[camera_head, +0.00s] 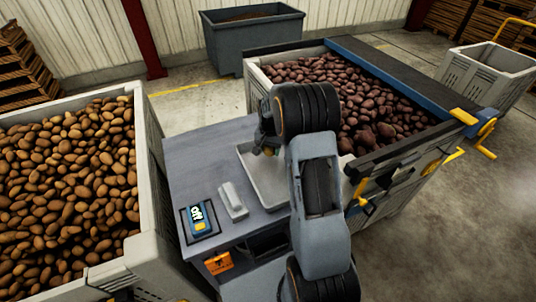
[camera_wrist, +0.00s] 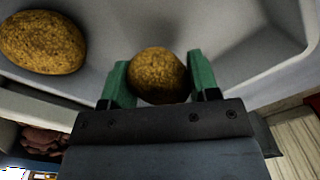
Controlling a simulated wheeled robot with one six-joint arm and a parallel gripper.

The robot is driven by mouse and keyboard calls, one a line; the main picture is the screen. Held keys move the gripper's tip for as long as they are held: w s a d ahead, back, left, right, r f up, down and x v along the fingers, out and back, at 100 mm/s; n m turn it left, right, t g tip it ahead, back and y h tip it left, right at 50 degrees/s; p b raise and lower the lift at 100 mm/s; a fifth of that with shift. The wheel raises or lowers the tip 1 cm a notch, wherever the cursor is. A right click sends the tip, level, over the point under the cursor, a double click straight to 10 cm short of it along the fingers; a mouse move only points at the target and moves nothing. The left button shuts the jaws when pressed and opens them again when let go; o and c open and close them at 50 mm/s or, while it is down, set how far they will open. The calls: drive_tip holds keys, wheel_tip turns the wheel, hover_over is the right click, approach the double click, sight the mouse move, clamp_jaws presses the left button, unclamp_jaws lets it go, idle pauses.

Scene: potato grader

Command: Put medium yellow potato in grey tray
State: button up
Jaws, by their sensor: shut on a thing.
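My gripper (camera_wrist: 160,82) is shut on a yellow-brown potato (camera_wrist: 158,72), held between its two green fingers. In the wrist view the potato is over the pale grey tray (camera_wrist: 115,14); I cannot tell whether it touches the tray floor. A second, larger-looking yellow-brown potato (camera_wrist: 42,42) lies to the left in the tray. In the head view the tray (camera_head: 262,184) lies on the grey table, partly hidden by my arm. A small yellowish bit of potato (camera_head: 268,151) shows at my gripper there.
A white device (camera_head: 232,200) and a blue scale-like box (camera_head: 200,220) stand on the table (camera_head: 200,160). A bin of brown potatoes (camera_head: 150,150) is to the left, a bin of reddish potatoes (camera_head: 254,85) to the right. A dark grey bin (camera_head: 250,45) stands behind.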

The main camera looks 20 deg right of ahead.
sight(269, 159)
drive_tip(key=shift+w+f+p, duration=0.15)
drive_tip(key=shift+f+p, duration=0.05)
drive_tip(key=shift+f, duration=0.4)
drive_tip(key=shift+w+f+p, duration=0.15)
drive_tip(key=shift+f+p, duration=0.05)
drive_tip(key=shift+f, duration=1.1)
drive_tip(key=shift+f, duration=0.2)
drive_tip(key=o, duration=1)
drive_tip(key=shift+c, duration=0.2)
